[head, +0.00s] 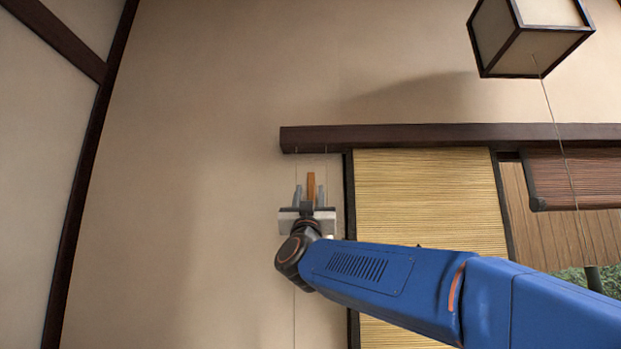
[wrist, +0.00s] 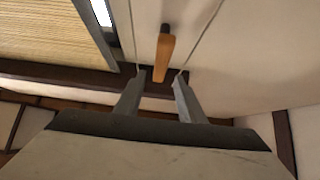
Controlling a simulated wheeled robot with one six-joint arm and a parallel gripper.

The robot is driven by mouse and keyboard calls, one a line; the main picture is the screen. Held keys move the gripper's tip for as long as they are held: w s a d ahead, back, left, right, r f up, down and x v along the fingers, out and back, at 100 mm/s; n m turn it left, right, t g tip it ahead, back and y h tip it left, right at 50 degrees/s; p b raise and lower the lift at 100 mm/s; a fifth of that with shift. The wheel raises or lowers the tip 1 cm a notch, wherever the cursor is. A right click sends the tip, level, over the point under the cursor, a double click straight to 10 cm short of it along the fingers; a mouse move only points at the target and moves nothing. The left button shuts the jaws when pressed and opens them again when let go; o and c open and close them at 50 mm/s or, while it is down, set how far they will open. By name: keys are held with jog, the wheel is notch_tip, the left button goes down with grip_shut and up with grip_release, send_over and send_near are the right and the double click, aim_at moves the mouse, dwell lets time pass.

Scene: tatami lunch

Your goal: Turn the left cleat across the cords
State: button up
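The cleat (head: 311,182) is an orange-brown wooden bar on the wall, standing upright, left of the tan blind. It also shows in the wrist view (wrist: 164,50), lengthwise between two thin cords, a left one (wrist: 132,35) and a right one (wrist: 203,37). My gripper (head: 310,191) is open at the cleat. Its two grey fingers stand apart, one on either side of the bar. In the wrist view my gripper (wrist: 161,77) shows a gap between each finger and the bar's end. Whether the fingers touch the cords is unclear. The cleat's lower part is hidden in the head view.
A dark wooden rail (head: 440,136) runs above the tan blind (head: 420,195). A reddish-brown blind (head: 570,178) hangs partly raised at the right. A box lantern (head: 528,38) hangs at upper right. The plain wall (head: 190,180) left of the cleat is clear.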

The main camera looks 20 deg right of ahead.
aim_at(311, 177)
jog(key=x, duration=0.9)
jog(key=shift+w+d+r, duration=0.1)
jog(key=shift+w+r, duration=0.15)
jog(key=shift+r, duration=0.05)
grip_shut()
